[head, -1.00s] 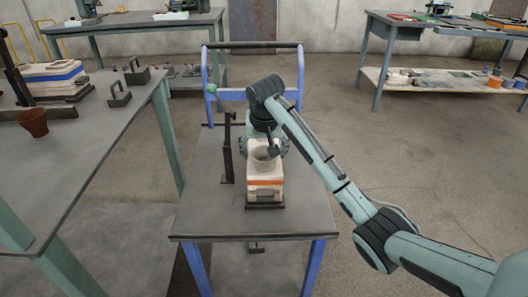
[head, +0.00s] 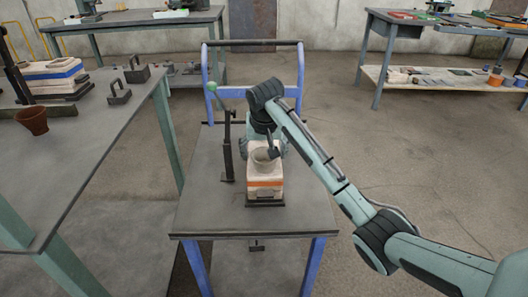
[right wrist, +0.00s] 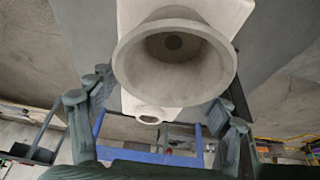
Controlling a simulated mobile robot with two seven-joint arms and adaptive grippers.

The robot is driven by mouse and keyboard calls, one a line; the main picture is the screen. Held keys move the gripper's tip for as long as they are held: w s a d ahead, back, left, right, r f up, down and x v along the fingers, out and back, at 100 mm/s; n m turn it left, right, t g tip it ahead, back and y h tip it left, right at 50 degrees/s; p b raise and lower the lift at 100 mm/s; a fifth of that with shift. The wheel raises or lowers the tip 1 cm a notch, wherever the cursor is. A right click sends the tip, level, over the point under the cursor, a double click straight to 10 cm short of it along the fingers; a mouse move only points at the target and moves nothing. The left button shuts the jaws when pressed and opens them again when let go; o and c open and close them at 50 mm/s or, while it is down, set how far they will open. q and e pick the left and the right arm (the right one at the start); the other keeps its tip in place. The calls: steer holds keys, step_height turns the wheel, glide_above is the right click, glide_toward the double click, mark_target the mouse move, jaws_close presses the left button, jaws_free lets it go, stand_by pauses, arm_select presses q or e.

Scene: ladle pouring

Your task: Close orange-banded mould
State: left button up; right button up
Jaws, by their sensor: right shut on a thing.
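The orange-banded mould (head: 265,184) stands on its dark base on the cart in the head view. It is a pale block with an orange stripe and a grey pouring cup (head: 264,158) on top. My right gripper (head: 264,147) comes down from above and behind the cup, its fingers at the sides of the mould's upper part. The gripper is shut on the mould's upper part. Whether a gap remains between the halves is unclear. My left gripper is out of view.
The cart (head: 200,215) has blue rails behind. The left bench (head: 85,150) holds a blue-banded mould (head: 52,72), a brown pot (head: 32,121) and dark handled blocks.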

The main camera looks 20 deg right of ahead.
steer(key=shift+w+r, duration=0.1)
steer(key=shift+r, duration=0.05)
steer(key=o, duration=1.7)
steer(key=shift+o, duration=1.1)
steer(key=shift+s+f, duration=0.2)
steer(key=shift+f, duration=0.1)
steer(key=v, duration=1.2)
steer(key=shift+r, duration=0.2)
steer(key=shift+w+a, duration=0.1)
steer(key=shift+a, duration=0.05)
